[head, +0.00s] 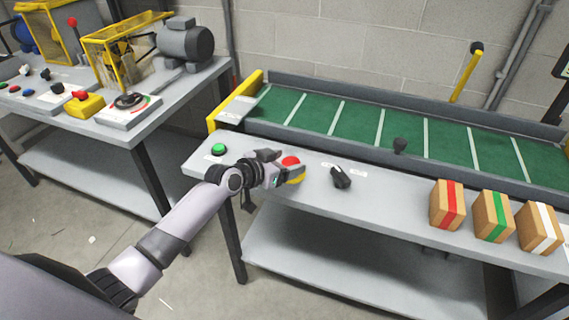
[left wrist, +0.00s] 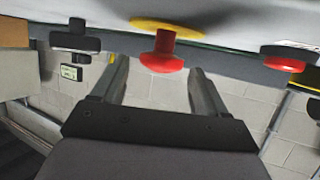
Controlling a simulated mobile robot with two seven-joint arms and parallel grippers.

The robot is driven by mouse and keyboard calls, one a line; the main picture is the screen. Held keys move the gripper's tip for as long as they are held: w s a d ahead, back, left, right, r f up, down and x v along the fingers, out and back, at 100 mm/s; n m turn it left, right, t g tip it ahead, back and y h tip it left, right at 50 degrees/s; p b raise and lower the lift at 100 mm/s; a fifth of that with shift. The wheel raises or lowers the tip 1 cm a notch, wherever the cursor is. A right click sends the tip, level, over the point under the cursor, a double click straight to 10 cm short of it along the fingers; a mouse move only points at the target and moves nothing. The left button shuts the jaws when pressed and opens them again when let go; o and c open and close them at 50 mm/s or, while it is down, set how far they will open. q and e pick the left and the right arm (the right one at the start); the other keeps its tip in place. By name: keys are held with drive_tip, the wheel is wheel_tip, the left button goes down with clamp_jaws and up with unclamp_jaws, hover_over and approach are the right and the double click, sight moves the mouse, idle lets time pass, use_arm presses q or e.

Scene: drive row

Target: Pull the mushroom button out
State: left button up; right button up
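My left gripper (head: 287,164) is open at the button. In the left wrist view its fingers (left wrist: 160,68) stand apart on both sides of the cap, with gaps showing. I cannot tell exactly how deep the cap sits between them. My right gripper is not in view.
A green button (head: 218,149) and a black selector (head: 341,177) flank the mushroom button. Striped boxes (head: 447,205) stand at right. A green conveyor belt (head: 355,124) runs behind. Another red-capped control (left wrist: 285,62) shows in the left wrist view. A second table with machines is at left.

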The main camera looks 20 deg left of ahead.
use_arm(q)
drive_tip(key=shift+s, duration=0.1)
drive_tip(key=shift+p+v, duration=0.3)
drive_tip(key=shift+v, duration=3.2)
drive_tip(key=s+f+y, duration=0.1)
drive_tip(key=s+f, duration=0.4)
drive_tip(key=s, duration=0.3)
drive_tip(key=s+d+f+n+g+y, duration=0.1)
drive_tip(key=s+f, duration=0.4)
drive_tip(key=s, duration=0.4)
drive_tip(key=s+f+n+y, duration=0.1)
drive_tip(key=s+f, duration=0.4)
drive_tip(key=s, duration=0.3)
drive_tip(key=shift+s+d+f+g, duration=0.2)
drive_tip(key=shift+s+d+g, duration=0.05)
drive_tip(key=shift+s+g, duration=0.15)
